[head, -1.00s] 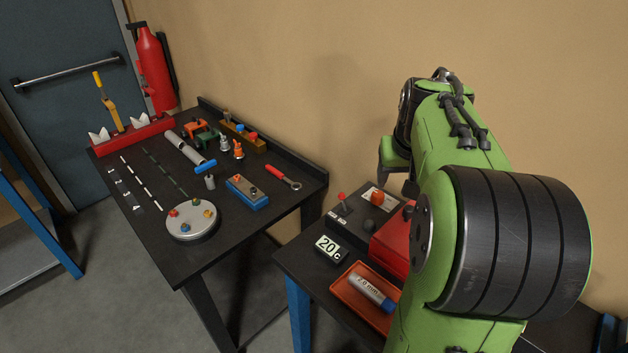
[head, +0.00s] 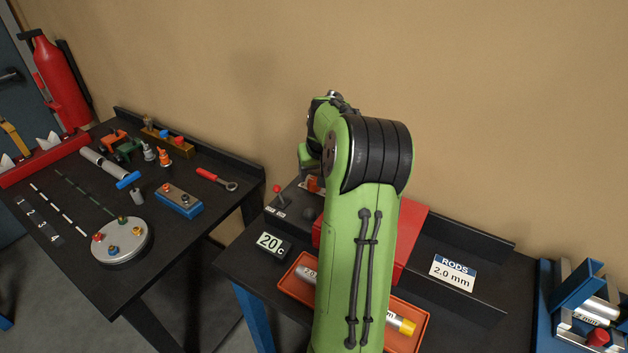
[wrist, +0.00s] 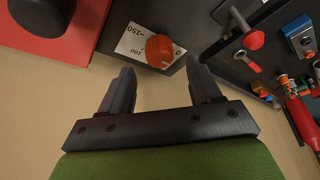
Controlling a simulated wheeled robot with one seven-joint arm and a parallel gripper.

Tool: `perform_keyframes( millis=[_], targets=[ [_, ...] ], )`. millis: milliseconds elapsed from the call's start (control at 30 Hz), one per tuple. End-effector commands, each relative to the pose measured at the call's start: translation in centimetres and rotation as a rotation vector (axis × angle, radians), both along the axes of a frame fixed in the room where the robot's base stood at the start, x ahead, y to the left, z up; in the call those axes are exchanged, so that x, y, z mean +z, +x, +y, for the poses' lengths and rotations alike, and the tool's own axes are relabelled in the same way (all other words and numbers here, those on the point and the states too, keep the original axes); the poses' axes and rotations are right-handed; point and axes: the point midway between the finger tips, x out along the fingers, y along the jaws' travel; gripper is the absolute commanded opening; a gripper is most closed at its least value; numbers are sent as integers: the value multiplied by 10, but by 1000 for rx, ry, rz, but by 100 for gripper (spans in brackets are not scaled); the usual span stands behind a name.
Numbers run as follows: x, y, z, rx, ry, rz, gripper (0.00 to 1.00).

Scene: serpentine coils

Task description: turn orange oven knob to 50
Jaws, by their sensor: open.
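The orange oven knob (wrist: 160,50) sits on a white dial plate (wrist: 132,42) in the wrist view, with the marks 0, 100 and 150 legible. Its pointer setting is not clear to me. My gripper (wrist: 159,67) is open, its two dark fingers apart and the knob showing between and just beyond their tips. I see no contact with the knob. In the head view a bit of the orange knob (head: 314,185) shows beside my green arm, which hides most of the plate. A display (head: 270,243) reads 20 C.
A red-tipped lever (head: 277,190) stands left of the knob. A red box (head: 414,222) lies to its right, partly behind my arm. An orange tray (head: 408,340) with rods is in front. A wall stands close behind. The left table (head: 170,240) holds several tools.

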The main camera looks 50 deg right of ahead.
Motion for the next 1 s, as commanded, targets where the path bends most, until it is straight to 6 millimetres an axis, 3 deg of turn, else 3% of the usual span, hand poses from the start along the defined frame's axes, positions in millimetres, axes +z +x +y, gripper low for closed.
perform_keyframes(
  millis=[33,200,500,867,1000],
  targets=[
    [-11,3,-2,1,3,0,63],
    [-31,10,-8,1,0,0,63],
    [-34,11,-9,1,-2,-1,63],
    [-34,11,-9,1,-2,-1,8],
    [-34,11,-9,-4,-2,-1,8]
  ],
)
